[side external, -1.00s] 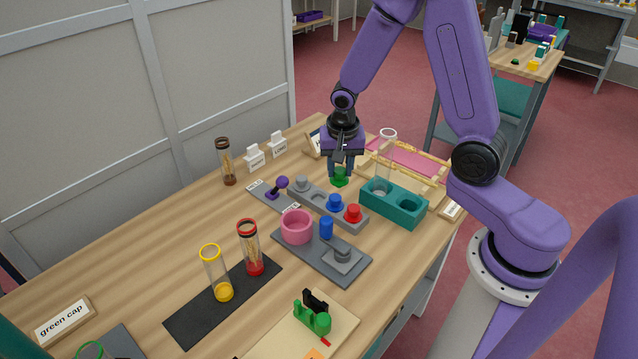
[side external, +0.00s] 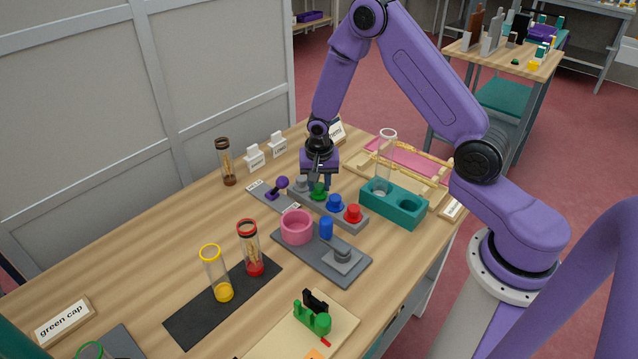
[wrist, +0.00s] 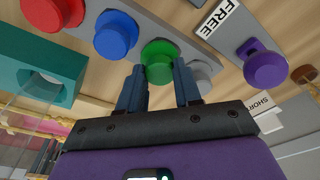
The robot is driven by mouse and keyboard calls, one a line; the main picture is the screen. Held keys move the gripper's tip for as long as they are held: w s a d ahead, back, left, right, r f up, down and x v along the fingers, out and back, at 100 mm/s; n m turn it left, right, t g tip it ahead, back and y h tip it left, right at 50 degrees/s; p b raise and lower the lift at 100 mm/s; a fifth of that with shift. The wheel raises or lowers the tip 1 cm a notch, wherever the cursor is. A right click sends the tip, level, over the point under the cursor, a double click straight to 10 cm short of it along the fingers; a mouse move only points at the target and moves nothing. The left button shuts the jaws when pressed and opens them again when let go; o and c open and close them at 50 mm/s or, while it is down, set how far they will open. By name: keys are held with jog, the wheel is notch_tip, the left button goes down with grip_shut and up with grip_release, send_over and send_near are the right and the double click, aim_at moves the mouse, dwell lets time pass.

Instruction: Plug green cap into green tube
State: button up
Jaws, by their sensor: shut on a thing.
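My gripper (side external: 319,180) is shut on the green cap (side external: 319,192), over the grey cap rack (side external: 356,223). In the wrist view the green cap (wrist: 158,52) sits between the two fingertips (wrist: 159,70). It lines up with the rack's row, between the grey cap (side external: 302,184) and the blue cap (side external: 335,202). I cannot tell whether it touches the rack. A green rim (side external: 89,350), likely the green tube's, shows at the bottom left, beyond the "green cap" label (side external: 63,321). The rest of that tube is cut off by the frame.
A red cap (side external: 353,213) ends the rack row. A teal block (side external: 408,212) with a clear tube stands right of the rack. A purple knob (side external: 282,182) is at its left. Yellow and red tubes (side external: 223,293) stand on a black mat.

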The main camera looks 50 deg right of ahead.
jog(key=shift+f, duration=0.2)
jog(key=shift+f, duration=0.25)
jog(key=o, duration=1)
notch_tip(320, 180, up, 17)
jog(key=s+a, duration=0.1)
jog(key=s, duration=0.1)
jog(key=shift+a+r, duration=0.2)
jog(key=shift+a, duration=0.2)
